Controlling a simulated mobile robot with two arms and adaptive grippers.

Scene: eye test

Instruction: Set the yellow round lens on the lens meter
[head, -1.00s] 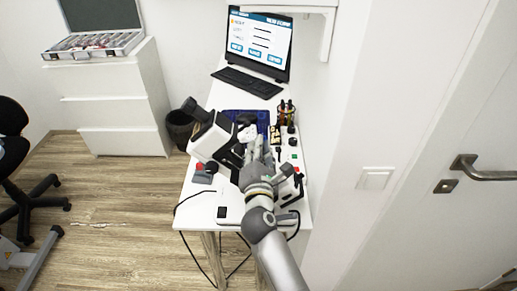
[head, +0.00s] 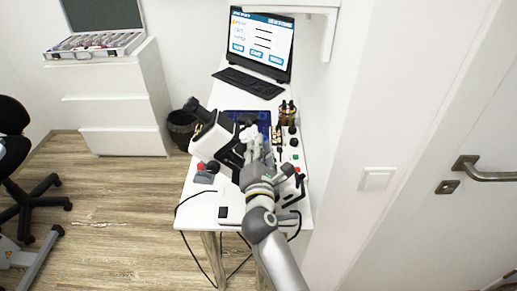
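The white and black device that looks like the lens meter (head: 211,137) stands on the white desk, left of my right arm. My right gripper (head: 257,144) is over the desk, just right of this device and in front of a blue tray (head: 262,118). Its fingers are small and pale here, and I cannot tell whether they are open or shut or hold anything. I cannot make out the yellow round lens; it may be too small or hidden by the gripper. My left gripper is not in view.
A keyboard (head: 248,83) and a monitor (head: 262,45) stand at the back of the desk (head: 200,207). Small dark bottles (head: 287,113) stand right of the tray, near the wall. A small grey box with a red button (head: 204,174) sits at the left edge.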

